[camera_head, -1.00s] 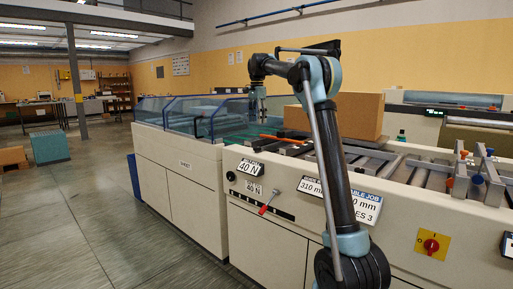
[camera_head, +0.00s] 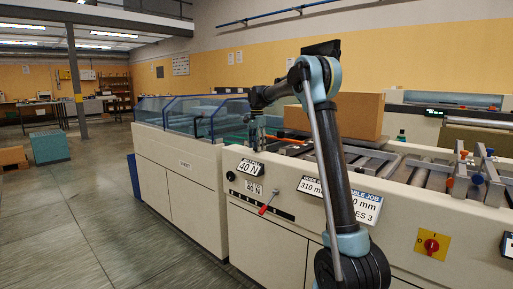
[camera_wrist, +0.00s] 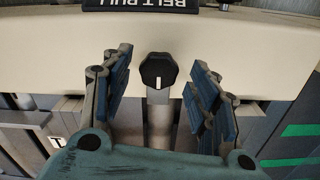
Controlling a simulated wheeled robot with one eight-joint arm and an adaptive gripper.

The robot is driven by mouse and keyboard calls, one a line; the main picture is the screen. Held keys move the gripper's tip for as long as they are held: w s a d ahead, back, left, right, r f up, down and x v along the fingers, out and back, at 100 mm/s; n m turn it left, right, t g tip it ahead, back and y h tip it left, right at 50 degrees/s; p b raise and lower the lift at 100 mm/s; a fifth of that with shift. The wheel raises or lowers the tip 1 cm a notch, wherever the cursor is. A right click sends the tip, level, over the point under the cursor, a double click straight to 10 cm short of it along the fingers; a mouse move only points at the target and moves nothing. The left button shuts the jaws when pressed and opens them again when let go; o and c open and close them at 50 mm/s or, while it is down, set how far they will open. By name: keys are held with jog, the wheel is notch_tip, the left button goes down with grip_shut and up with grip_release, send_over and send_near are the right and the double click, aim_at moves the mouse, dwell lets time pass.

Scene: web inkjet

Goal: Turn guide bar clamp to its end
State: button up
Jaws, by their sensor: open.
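A black lobed knob (camera_wrist: 159,70) with a white mark, which looks like the guide bar clamp, shows in the wrist view. It sits at the end of a grey metal bar (camera_wrist: 159,125). The white mark points along the bar, toward the bottom of the picture. My gripper (camera_wrist: 161,62) is open, with one blue-padded finger on each side of the knob and a visible gap on both sides. In the head view my gripper (camera_head: 257,140) is low over the near edge of the machine bed, and the knob cannot be made out there.
A black "BELT PULL" label (camera_wrist: 142,4) is beyond the knob. A cardboard box (camera_head: 357,114) stands on the machine bed behind my arm. A red-handled lever (camera_head: 267,203) and a red rotary switch (camera_head: 431,245) are on the front panel.

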jog(key=c, duration=1.1)
jog(key=shift+a, duration=0.2)
jog(key=shift+d, duration=0.15)
